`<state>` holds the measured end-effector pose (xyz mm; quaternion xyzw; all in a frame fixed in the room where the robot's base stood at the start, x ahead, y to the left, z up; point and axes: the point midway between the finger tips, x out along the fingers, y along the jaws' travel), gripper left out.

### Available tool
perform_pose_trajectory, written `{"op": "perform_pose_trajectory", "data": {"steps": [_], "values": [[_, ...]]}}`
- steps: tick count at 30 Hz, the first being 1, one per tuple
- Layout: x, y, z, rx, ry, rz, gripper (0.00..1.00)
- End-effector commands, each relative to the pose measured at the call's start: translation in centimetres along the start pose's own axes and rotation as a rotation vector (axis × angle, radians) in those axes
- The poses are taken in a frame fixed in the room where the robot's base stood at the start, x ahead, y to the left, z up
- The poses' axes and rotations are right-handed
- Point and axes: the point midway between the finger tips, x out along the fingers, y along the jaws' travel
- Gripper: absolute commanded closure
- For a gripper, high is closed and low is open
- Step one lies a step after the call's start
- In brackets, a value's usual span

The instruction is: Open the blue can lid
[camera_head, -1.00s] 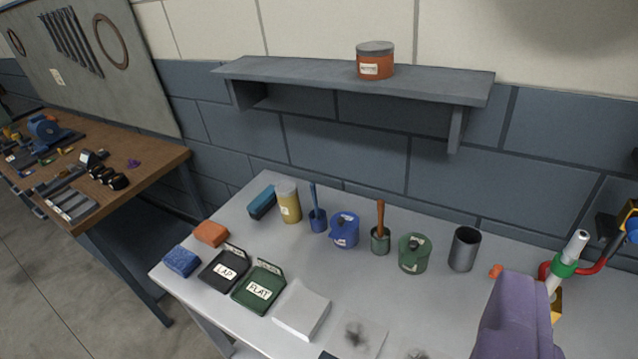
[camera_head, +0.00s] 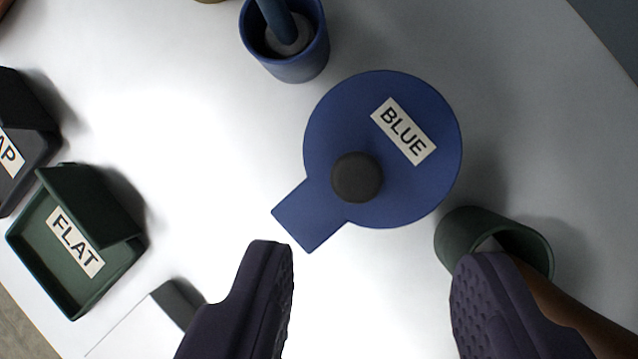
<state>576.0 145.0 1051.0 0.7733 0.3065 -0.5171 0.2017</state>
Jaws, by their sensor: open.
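The blue can lid (camera_head: 335,110) is seen from above in the middle of the view. It is a flat blue disc with a white label reading BLUE, a tab pointing to the lower left and a black round knob (camera_head: 357,177). The lid covers the can, whose body is hidden beneath it. My gripper (camera_head: 367,255) is open, with its two dark purple fingers coming up from the bottom edge, one to each side of the knob's line. The fingertips lie below the lid in the picture and hold nothing.
A blue cup (camera_head: 300,68) with a blue handle stands above the lid. A green cup (camera_head: 462,230) with a brown handle is at lower right, partly behind the right finger. A green FLAT tray (camera_head: 45,235) and a black tray (camera_head: 40,140) are left. White tabletop (camera_head: 190,110) lies clear between.

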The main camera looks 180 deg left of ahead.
Motion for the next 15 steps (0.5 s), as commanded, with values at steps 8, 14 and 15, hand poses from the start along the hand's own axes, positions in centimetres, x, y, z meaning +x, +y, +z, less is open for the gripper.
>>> {"op": "perform_pose_trajectory", "data": {"steps": [8,14,15], "values": [[4.7,-0.1,0.0,0.0,0.001,-0.001,0.5],[5.5,-0.1,-0.1,-0.001,0.003,0.001,0.5],[5.5,-0.1,-0.1,-0.001,0.003,0.001,0.5]]}}
